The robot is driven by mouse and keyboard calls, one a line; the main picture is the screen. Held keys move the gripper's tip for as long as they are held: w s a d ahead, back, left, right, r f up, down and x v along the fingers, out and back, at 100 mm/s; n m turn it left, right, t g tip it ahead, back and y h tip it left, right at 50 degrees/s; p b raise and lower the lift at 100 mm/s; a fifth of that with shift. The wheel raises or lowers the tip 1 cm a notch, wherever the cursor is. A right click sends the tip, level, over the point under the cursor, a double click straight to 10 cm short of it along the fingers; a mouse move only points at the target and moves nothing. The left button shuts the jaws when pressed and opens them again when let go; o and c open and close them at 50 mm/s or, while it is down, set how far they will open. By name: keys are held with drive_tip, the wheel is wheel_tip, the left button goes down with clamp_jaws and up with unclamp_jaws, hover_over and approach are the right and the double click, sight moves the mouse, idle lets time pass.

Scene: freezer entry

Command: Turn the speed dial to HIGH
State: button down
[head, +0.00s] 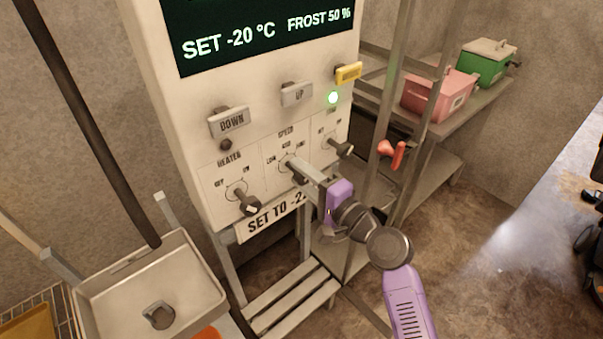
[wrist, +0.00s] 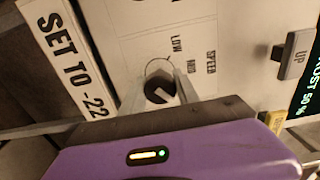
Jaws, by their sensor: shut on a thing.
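The speed dial (head: 288,163) is the middle one in the lower row of the white control panel, under the label SPEED. In the wrist view the dial (wrist: 157,88) is a dark round knob with a pale mark on its face, between my two fingers. My gripper (head: 299,171) reaches it from the lower right and is shut on it. In the wrist view, one finger lies on each side of the knob. LOW is readable beside it there. My fingers and the purple gripper body hide part of the dial, and I cannot tell which setting its mark points to.
The heater dial (head: 248,203) is to the left and another knob (head: 341,148) to the right, close to my gripper. DOWN (head: 229,121), UP (head: 296,93) and a yellow button (head: 348,73) sit above. A metal rack stands at right.

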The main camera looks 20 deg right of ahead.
drive_tip(key=c, duration=0.9)
unclamp_jaws()
drive_tip(key=b+v, duration=0.2)
drive_tip(key=v, duration=0.6)
